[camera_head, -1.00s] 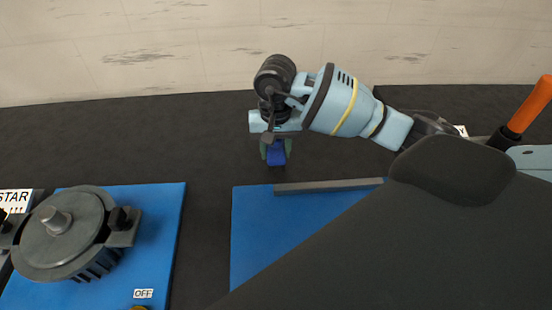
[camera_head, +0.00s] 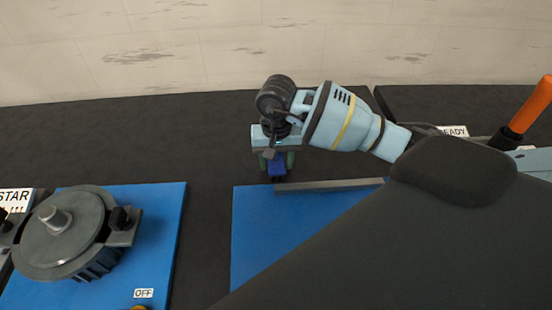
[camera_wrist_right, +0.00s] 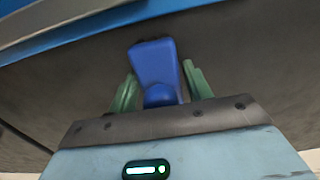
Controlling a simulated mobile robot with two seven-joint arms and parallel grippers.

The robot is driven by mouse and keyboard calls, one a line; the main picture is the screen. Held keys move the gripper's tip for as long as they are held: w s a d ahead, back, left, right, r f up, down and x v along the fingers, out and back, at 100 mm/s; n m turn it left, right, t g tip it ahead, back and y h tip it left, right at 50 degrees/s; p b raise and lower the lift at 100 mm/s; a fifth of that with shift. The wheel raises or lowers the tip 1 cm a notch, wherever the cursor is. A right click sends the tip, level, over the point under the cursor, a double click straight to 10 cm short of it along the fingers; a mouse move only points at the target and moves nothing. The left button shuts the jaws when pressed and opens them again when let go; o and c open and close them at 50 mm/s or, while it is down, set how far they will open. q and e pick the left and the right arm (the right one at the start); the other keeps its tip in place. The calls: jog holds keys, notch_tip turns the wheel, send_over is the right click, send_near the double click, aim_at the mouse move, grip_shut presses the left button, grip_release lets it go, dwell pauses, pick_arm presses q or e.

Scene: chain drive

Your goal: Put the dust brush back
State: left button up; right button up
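The dust brush shows as a blue piece (camera_head: 277,167) just behind the blue board, close to the left end of its grey bar. My right gripper (camera_head: 277,160) points down over it, with a green finger on each side. My left gripper is out of view.
A grey bar (camera_head: 328,184) runs along the back edge of the blue board (camera_head: 270,230). A round grey sprocket unit (camera_head: 62,232) sits on another blue board at left. An orange handle (camera_head: 531,103) and a READY label (camera_head: 452,131) are at right. Dark table is clear at back left.

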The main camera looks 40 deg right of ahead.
jog(key=shift+o, duration=1)
jog(key=shift+r, duration=0.1)
notch_tip(320, 180, up, 12)
jog(key=shift+r, duration=0.15)
